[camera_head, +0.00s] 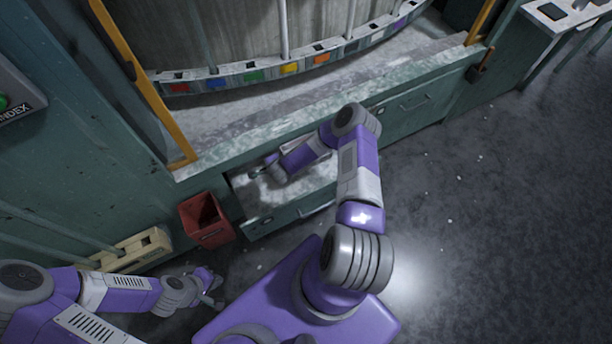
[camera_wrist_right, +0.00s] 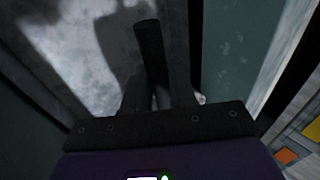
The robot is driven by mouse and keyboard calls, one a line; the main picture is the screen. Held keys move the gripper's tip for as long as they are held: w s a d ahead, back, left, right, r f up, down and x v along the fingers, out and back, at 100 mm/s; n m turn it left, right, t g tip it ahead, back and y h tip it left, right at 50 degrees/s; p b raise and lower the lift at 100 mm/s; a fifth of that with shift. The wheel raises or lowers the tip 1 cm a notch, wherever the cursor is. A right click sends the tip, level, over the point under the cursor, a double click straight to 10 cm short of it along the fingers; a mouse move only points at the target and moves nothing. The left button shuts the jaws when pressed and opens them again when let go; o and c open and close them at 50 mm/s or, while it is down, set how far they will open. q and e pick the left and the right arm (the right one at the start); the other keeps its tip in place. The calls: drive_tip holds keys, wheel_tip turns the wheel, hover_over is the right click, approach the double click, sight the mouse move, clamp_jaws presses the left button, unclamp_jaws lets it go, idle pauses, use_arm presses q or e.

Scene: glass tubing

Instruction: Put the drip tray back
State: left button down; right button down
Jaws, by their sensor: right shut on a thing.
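The drip tray (camera_head: 270,198) is a shallow, pale-floored drawer, pulled partly out from under the machine's ledge. Its front has a bar handle (camera_head: 317,209). My right arm reaches over it. The right gripper (camera_head: 264,170) is low over the tray's back left part, partly hidden by its own wrist. In the right wrist view, the gripper (camera_wrist_right: 158,97) is shut on a dark rod-like thing (camera_wrist_right: 150,50), whose identity I cannot tell. The tray's mottled grey floor shows there at left (camera_wrist_right: 75,45). My left gripper (camera_head: 213,286) is open and empty, low over the floor, away from the tray.
A red bin (camera_head: 207,232) hangs left of the tray. A closed drawer (camera_head: 425,100) with a handle lies to the right. Yellow posts (camera_head: 150,90) flank the opening above the ledge. The floor at right (camera_head: 500,210) is clear.

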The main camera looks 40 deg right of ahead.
wheel_tip(320, 180, down, 15)
drive_tip(key=b, duration=0.7)
drive_tip(key=shift+r+b, duration=0.1)
drive_tip(key=shift+b, duration=0.25)
drive_tip(key=shift+r, duration=0.1)
drive_tip(key=c, duration=1.2)
unclamp_jaws()
drive_tip(key=p+v, duration=0.3)
drive_tip(key=v, duration=0.3)
drive_tip(key=shift+s+a+r, duration=0.1)
drive_tip(key=shift+r, duration=0.2)
drive_tip(key=shift+s+r, duration=0.3)
